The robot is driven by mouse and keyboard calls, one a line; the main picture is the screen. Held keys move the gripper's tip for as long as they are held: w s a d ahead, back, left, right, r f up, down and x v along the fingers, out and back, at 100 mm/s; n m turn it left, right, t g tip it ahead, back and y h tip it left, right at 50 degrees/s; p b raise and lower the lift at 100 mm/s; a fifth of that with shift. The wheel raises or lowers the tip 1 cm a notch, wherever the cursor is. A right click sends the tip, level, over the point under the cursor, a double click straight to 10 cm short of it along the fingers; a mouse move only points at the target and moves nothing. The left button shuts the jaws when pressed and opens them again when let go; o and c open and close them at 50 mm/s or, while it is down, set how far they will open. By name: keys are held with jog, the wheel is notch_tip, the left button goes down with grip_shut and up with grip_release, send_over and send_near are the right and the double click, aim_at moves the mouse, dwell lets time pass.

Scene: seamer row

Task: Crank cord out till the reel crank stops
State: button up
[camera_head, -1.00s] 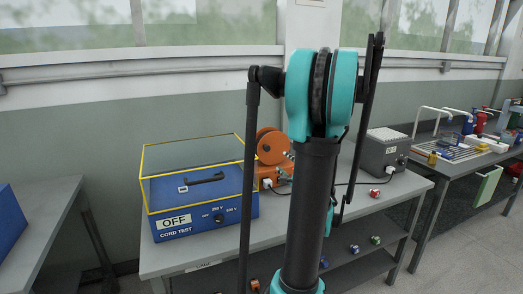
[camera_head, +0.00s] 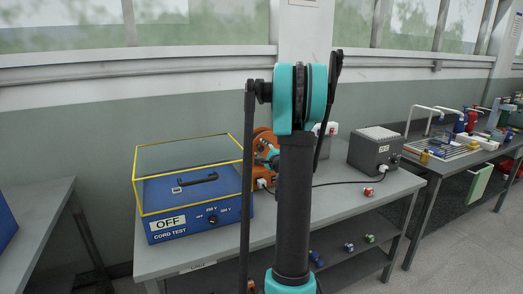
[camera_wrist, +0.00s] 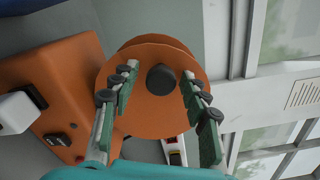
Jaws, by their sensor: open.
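The orange cord reel (camera_head: 264,133) stands on the bench just right of the blue test box, partly hidden behind my arm. In the wrist view its round orange disc (camera_wrist: 150,120) faces me, with a black crank knob (camera_wrist: 161,79) standing out from it. My gripper (camera_wrist: 158,77) is open, its two fingers spread left and right of the knob in the picture. Neither finger visibly touches the knob; I cannot tell how deep it sits between them. The orange reel housing (camera_wrist: 60,75) is at the left. A dark cord (camera_head: 335,184) runs along the bench to the grey box.
The blue cord test box (camera_head: 200,215) with a yellow-edged clear cover reads OFF. The grey box (camera_head: 375,150) stands right of my arm. A small red spool-like piece (camera_head: 368,192) lies on the bench (camera_head: 345,205). Several small pieces lie on the shelf below.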

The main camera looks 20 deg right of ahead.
jog(key=shift+w, duration=0.15)
jog(key=shift+c, duration=0.3)
grip_shut()
jog(key=shift+w, duration=0.1)
